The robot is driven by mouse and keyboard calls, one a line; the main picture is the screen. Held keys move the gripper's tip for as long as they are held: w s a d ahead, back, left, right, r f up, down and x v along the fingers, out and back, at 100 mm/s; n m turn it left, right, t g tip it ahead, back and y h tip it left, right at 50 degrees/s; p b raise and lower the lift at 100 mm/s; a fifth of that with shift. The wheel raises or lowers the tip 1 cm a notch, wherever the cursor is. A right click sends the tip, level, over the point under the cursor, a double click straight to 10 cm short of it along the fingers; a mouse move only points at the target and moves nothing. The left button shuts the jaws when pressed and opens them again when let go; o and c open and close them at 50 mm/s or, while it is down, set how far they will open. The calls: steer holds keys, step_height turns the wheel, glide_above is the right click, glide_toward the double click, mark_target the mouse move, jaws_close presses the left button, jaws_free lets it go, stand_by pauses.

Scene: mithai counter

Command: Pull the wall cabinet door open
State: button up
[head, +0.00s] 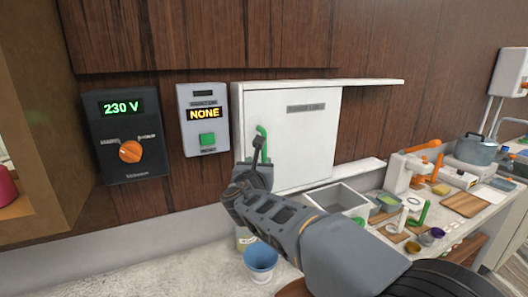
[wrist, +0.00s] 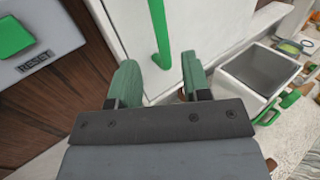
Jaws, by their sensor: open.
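The wall cabinet (head: 238,110) is a white box on the wood-panelled wall. Its flat white door (head: 305,145) carries a grey label strip near the top and a green upright handle (head: 262,135) at its left side. The door looks shut. My gripper (head: 257,160) is at the handle's lower part, partly hiding it. In the wrist view my gripper (wrist: 160,82) is open, with green fingers apart. The handle (wrist: 159,35) shows ahead, in line with the gap between the fingers, its lower end near the tips. I cannot tell whether they touch it.
Left of the cabinet are a grey reset box (head: 203,120) and a black voltage box (head: 125,137) with an orange knob.

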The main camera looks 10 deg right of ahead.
mark_target(264, 154)
steer(key=p+x, duration=0.2)
steer(key=x, duration=0.6)
steer(key=shift+w+d, duration=0.2)
steer(key=shift+w, duration=0.15)
steer(key=shift+c, duration=0.2)
jaws_close()
